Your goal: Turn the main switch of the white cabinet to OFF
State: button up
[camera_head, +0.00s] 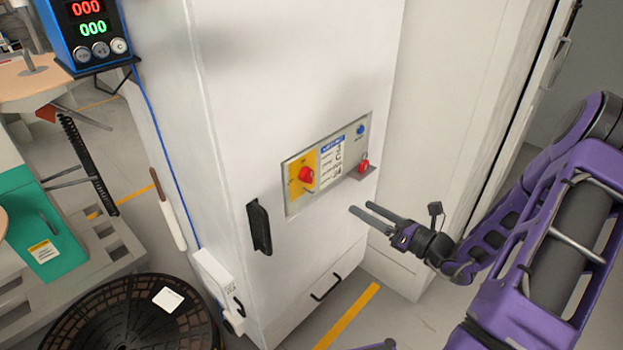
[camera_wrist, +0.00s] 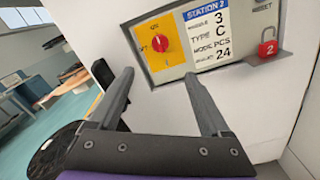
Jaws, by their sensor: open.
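The white cabinet (camera_head: 290,110) stands in the middle of the head view. On its front is a panel with a red rotary main switch (camera_head: 306,174) on a yellow plate. The switch also shows in the wrist view (camera_wrist: 160,43), ahead of the fingers, with a white mark on its knob. The lettering around it is too small to read surely. My gripper (camera_head: 361,216) is in front of the cabinet, below and right of the switch. In the wrist view my gripper (camera_wrist: 158,80) is open and empty, its fingers apart and not touching the switch.
A black handle (camera_head: 259,228) sticks out left of the panel.

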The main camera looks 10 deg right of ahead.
aim_at(311, 178)
jog(key=x, duration=1.7)
jog(key=shift+w+b, duration=0.1)
jog(key=shift+b, duration=0.2)
grip_shut()
